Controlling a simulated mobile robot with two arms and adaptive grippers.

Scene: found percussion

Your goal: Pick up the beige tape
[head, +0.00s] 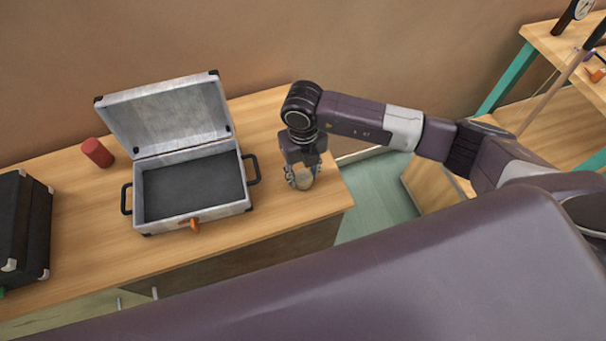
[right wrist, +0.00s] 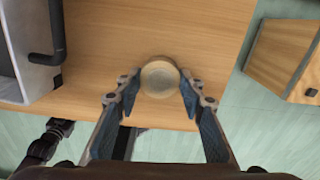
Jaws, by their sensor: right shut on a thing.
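The beige tape (right wrist: 160,78) is a round roll. In the right wrist view it sits between the fingertips of my right gripper (right wrist: 159,88). In the head view the tape (head: 303,181) is partly hidden by the right gripper (head: 302,178), at the right end of the wooden table. The right gripper points down and is shut on the tape, with a finger at each side. I cannot tell whether the tape still touches the table. My left gripper does not show in the head view.
An open silver case (head: 190,221) with an empty dark inside stands left of the gripper. A black case (head: 24,225) stands at the far left. The wooden table (head: 80,245) ends just right of the tape. A shelf (head: 565,45) stands at the right.

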